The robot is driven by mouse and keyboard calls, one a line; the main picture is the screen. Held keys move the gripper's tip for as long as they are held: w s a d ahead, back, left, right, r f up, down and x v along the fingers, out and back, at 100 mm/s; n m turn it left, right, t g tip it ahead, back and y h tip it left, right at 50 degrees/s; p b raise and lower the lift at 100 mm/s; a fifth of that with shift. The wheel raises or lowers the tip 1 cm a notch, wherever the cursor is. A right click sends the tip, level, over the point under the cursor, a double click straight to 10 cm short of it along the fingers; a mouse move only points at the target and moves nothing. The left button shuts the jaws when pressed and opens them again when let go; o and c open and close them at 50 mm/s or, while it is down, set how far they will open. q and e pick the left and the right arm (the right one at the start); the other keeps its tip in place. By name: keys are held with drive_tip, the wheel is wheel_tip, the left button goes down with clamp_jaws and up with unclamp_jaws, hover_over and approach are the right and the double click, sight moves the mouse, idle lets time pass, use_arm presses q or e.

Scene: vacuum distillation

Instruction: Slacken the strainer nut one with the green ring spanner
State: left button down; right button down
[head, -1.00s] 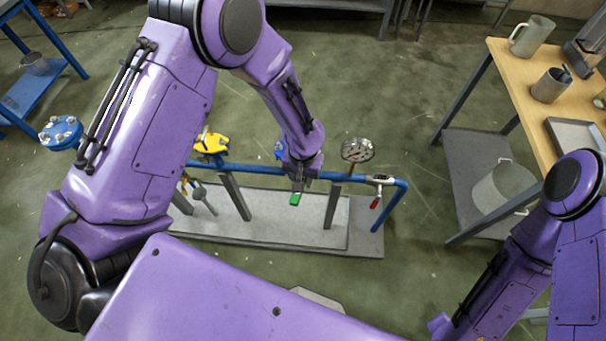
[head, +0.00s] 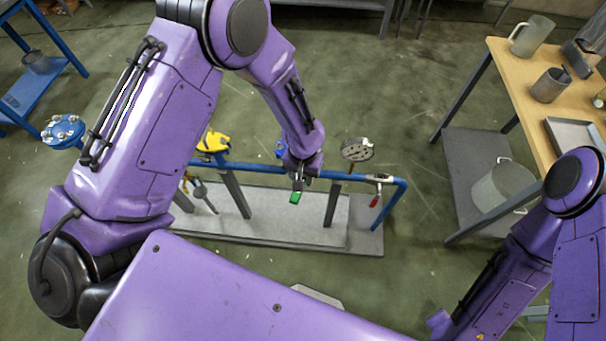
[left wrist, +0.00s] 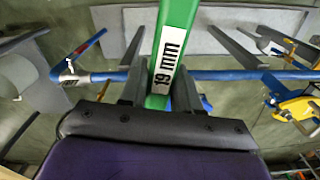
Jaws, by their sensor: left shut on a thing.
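My left gripper (head: 298,180) is over the blue pipe (head: 335,176), shut on the green ring spanner (head: 295,197). In the left wrist view the green spanner (left wrist: 175,40) stands between the fingers, marked "19 mm", and runs out of the top of the picture. Its ring end is not visible there. The blue pipe (left wrist: 215,75) passes behind the fingers. A small blue fitting (head: 279,150) shows beside the gripper; I cannot make out strainer nut one. My right arm comes in at the lower right, but its gripper is out of view.
The pipe stands on posts on a grey base plate (head: 270,222). A pressure gauge (head: 357,150) and a red-handled valve (head: 376,190) are right of my left gripper; a yellow part (head: 214,142) is left. A wooden table (head: 505,80) with vessels stands at the right.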

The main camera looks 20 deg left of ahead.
use_arm(q)
drive_tip(key=shift+f+b, duration=1.05)
drive_tip(key=shift+f, duration=0.7)
idle(0.6)
drive_tip(key=d, duration=0.1)
drive_tip(key=d+n, duration=0.1)
drive_tip(key=n, duration=0.1)
drive_tip(key=shift+w+d+p, duration=0.25)
drive_tip(key=shift+d+p, duration=0.1)
drive_tip(key=shift+d, duration=0.05)
